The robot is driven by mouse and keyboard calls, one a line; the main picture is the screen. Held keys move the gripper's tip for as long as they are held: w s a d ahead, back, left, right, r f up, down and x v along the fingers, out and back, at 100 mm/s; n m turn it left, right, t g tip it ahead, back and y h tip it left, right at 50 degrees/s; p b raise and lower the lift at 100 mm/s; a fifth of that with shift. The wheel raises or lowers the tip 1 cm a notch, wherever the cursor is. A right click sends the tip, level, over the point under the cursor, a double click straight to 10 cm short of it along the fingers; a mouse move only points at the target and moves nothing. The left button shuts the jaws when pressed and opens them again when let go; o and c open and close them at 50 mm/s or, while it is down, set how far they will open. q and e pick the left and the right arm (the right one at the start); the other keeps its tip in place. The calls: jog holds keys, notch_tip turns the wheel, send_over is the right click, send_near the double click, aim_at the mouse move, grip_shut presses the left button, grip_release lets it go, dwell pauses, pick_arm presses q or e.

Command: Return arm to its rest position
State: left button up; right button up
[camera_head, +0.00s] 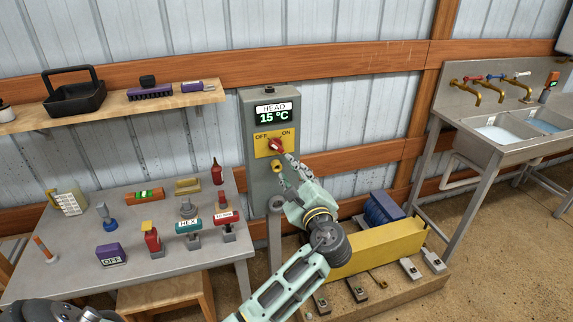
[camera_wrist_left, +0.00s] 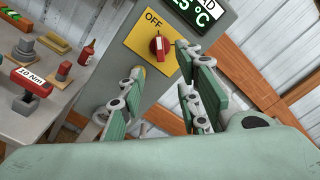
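My left gripper (camera_head: 286,170) is in front of the grey control box (camera_head: 262,190), just below the red switch knob (camera_head: 276,146). Its fingers are spread apart with nothing between them; the left wrist view also shows this open gripper (camera_wrist_left: 160,65). The knob (camera_wrist_left: 159,45) sits on a yellow OFF/ON plate (camera_head: 262,146), beyond the fingertips and seemingly apart from them. I cannot tell its exact setting. The display (camera_head: 273,116) above reads HEAD 15 °C. My right gripper is not in view.
A grey table (camera_head: 70,265) with several tools stands at left. A shelf (camera_head: 120,108) holds a black basket (camera_head: 75,95). A yellow block (camera_head: 375,250) and a blue item (camera_head: 383,209) sit on a low platform at right. A sink (camera_head: 500,140) stands farther right.

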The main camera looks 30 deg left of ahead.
pick_arm(q)
jog(key=shift+s+d, duration=0.35)
jog(key=shift+f, duration=0.1)
notch_tip(320, 180, down, 23)
jog(key=d+g+h, duration=0.1)
jog(key=d+h, duration=0.2)
jog(key=h, duration=0.2)
jog(key=s+d+f+n+g+h, duration=0.1)
jog(key=s+d+f+g+h, duration=0.1)
jog(key=s+f, duration=0.7)
jog(key=s+d+f+n+g+h, duration=0.1)
jog(key=s+f+n+g+h, duration=0.2)
jog(key=f, duration=1)
jog(key=s+d+f+n+g+h, duration=0.1)
jog(key=s+f+n, duration=0.2)
jog(key=s, duration=1)
jog(key=s+d+f+n+g+h, duration=0.1)
jog(key=s+f+n, duration=0.3)
jog(key=s+f, duration=0.6)
jog(key=s+d+f+n+g+h, duration=0.1)
jog(key=s+f, duration=0.5)
jog(key=s, duration=1.2)
jog(key=n+g, duration=0.1)
jog(key=n, duration=0.1)
jog(key=shift+d+f+n+g+h, duration=0.3)
jog(key=shift+h, duration=0.1)
